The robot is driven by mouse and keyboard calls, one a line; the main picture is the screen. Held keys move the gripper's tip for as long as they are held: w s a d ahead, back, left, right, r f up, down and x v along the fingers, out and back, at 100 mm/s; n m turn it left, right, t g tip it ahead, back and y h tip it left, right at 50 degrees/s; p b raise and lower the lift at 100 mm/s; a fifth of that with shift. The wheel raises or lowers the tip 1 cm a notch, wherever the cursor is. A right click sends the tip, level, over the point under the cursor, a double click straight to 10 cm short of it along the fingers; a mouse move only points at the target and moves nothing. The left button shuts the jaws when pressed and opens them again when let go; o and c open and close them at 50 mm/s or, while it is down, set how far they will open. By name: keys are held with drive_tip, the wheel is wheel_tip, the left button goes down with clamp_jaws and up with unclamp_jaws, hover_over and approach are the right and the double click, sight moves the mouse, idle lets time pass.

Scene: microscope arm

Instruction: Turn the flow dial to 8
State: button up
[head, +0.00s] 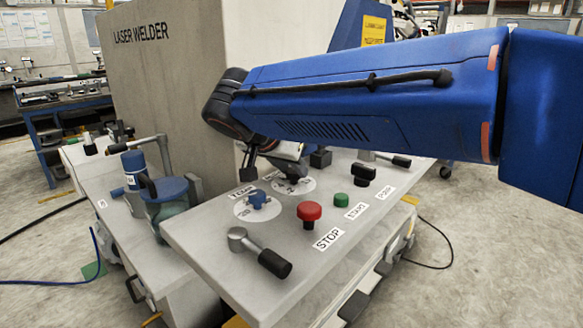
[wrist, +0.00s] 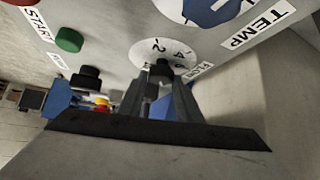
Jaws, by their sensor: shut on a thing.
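The flow dial's white number disc (head: 296,187) lies on the sloped control panel, behind the temp dial in the head view. In the wrist view the disc (wrist: 150,48) shows 2 and 4, and the FLOW label (wrist: 200,71) is beside it. My gripper (wrist: 165,72) is shut on the dark flow knob (wrist: 162,66) at the disc's edge nearest the camera in the wrist view. The fingers and hand hide most of the knob and part of the scale, so I cannot tell which number it points to.
The temp dial's blue knob (head: 258,200) stands close to the flow dial. A red stop button (head: 309,211), a green start button (head: 341,200), a black knob (head: 364,174) and a lever (head: 262,252) are also on the panel. The laser welder's tall housing (head: 165,80) rises behind.

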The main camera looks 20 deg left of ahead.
drive_tip(key=shift+f, duration=0.1)
drive_tip(key=o, duration=1)
drive_tip(key=shift+o, duration=0.2)
drive_tip(key=v, duration=1.7)
drive_tip(key=shift+r, duration=0.2)
drive_tip(key=shift+s+a, duration=0.1)
